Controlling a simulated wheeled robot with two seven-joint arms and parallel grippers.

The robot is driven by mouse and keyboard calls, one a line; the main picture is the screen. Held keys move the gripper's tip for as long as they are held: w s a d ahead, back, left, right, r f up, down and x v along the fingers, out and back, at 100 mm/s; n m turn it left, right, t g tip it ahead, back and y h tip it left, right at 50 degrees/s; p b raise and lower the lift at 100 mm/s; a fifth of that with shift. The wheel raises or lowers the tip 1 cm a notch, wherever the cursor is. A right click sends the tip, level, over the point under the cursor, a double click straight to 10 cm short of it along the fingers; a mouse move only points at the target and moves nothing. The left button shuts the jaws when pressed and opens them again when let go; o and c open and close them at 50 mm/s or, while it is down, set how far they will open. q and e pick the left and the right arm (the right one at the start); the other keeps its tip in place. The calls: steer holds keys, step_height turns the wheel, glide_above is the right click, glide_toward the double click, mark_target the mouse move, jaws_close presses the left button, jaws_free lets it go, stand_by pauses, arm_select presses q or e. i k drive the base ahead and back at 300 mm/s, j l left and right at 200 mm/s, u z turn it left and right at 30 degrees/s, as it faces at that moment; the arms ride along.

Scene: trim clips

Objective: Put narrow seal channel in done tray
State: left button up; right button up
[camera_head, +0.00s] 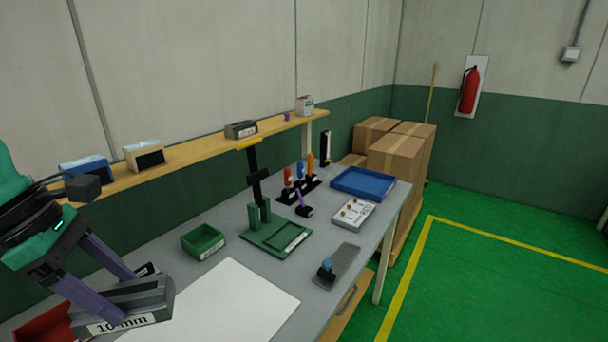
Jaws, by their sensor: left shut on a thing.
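My left gripper (116,293) is at the lower left with its two purple fingers shut on a grey grooved block labelled 10 mm, which looks like the narrow seal channel (153,304). The channel is held near the front left of the bench, beside the white sheet; whether it touches anything below is unclear. A blue tray (363,184) lies at the far right end of the bench and looks empty. A red tray (42,326) is partly hidden behind the gripper and channel. No label shows which tray is the done tray. My right gripper is out of view.
On the grey bench (225,214) stand a green bin (203,241), a green fixture (275,237) with a black post, coloured tools in a rack (299,190), a white panel (353,214) and a grey plate (337,266). A wooden shelf (196,151) runs behind. The white sheet (222,303) is clear.

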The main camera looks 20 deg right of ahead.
mark_target(366, 181)
steer(key=i+l+z, duration=0.15)
steer(key=i+l, duration=0.15)
steer(key=l, duration=0.4)
steer(key=i+l+z, duration=0.15)
steer(key=i+l, duration=0.15)
steer(key=l, duration=0.35)
steer(key=i+l+z, duration=0.15)
steer(key=i+l, duration=0.2)
steer(key=l, duration=0.25)
steer(key=i+l+z, duration=0.15)
steer(key=i+l, duration=0.25)
steer(key=l, duration=0.15)
steer(key=i+l+z, duration=0.15)
steer(key=i+l, duration=0.65)
steer(key=l, duration=0.2)
